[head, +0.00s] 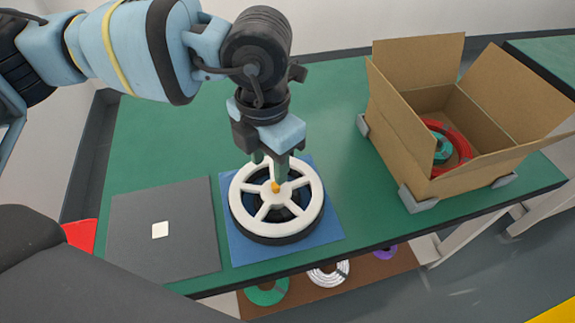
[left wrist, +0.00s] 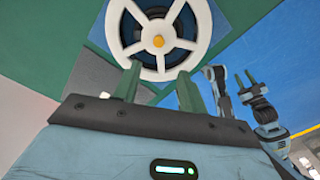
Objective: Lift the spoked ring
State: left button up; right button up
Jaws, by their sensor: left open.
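The white spoked ring (head: 244,217) lies flat on a dark round base on a blue mat (head: 237,248). It has an orange centre (head: 275,187) and also shows at the top of the left wrist view (left wrist: 197,40). My left gripper (head: 277,172) points down over the ring's hub, with its fingers apart and nothing visible between them. In the left wrist view, its fingers reach toward the ring's near rim; contact cannot be told. My right gripper (left wrist: 245,79) shows small at the right of the left wrist view, fingers apart and empty.
A grey mat with a white square (head: 160,230) lies left of the blue mat. An open cardboard box (head: 400,130) holding red and teal rings stands at the right. Coils (head: 328,273) lie on a lower shelf. The green table is clear behind the mats.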

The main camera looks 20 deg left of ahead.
aim_at(273, 187)
pick_arm(q)
jog(key=shift+w+a+r, duration=0.1)
jog(key=shift+w, duration=0.5)
jog(key=shift+s+f, duration=0.35)
jog(key=shift+f, duration=0.55)
jog(key=shift+w+f, duration=0.1)
jog(key=shift+f, duration=0.4)
jog(key=shift+w+f, duration=0.15)
jog(key=shift+f, duration=0.2)
jog(key=f, duration=0.3)
jog(key=shift+w+d+f, duration=0.2)
jog(key=shift+w, duration=0.15)
jog(key=shift+f, duration=0.4)
pick_arm(e)
jog(key=shift+s+f, duration=0.2)
